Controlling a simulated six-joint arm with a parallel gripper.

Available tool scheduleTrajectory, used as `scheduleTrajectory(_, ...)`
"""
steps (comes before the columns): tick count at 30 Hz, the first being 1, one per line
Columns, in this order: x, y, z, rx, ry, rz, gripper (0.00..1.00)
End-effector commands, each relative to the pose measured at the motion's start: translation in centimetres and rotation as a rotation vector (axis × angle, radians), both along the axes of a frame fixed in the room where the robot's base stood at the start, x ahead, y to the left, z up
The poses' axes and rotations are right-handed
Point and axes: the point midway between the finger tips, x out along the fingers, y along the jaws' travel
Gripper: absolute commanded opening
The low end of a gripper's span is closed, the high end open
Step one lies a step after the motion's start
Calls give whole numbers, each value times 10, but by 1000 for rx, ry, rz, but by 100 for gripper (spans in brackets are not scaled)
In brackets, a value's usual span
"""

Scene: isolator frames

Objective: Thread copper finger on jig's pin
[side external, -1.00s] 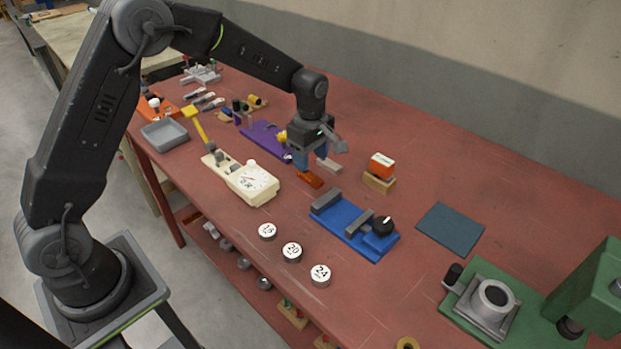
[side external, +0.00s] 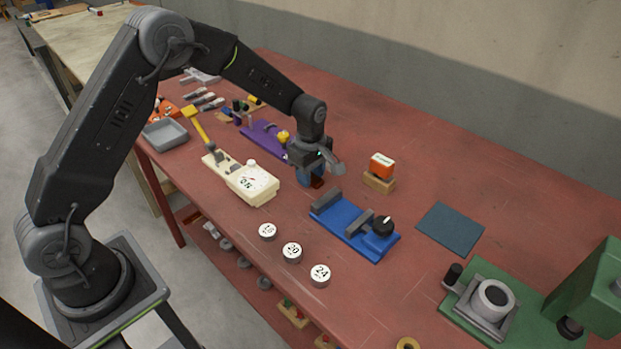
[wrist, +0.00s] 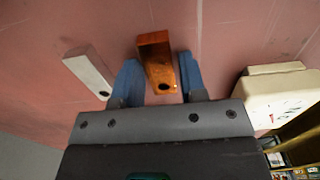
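The copper finger (wrist: 156,60) is an orange-brown bar with a dark hole near its close end. It lies on the red table between the two blue fingers of my gripper (wrist: 158,80). In the side view my gripper (side external: 312,178) is low at the table, and only a bit of the copper finger (side external: 318,183) shows. A purple fixture (side external: 259,130), perhaps the jig, lies behind my gripper. I cannot make out its pin for sure.
A pale grey bar (wrist: 88,72) with a hole lies left of my gripper in the wrist view. A cream gauge box (side external: 252,182), a blue vise (side external: 345,222) and an orange-white box on a wooden block (side external: 379,184) stand nearby.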

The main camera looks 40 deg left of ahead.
Motion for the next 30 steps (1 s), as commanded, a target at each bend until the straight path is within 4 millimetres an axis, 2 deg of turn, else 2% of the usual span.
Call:
scheduleTrajectory(1, 0, 0, 0, 0, 0, 0, 34)
scheduleTrajectory(12, 0, 0, 0, 0, 0, 0, 0)
scheduleTrajectory(23, 1, 0, 7, 0, -3, 0, 0)
scheduleTrajectory(26, 1, 0, 16, 1, -5, 1, 0)
scheduleTrajectory(30, 1, 0, 41, 2, -7, 1, 0)
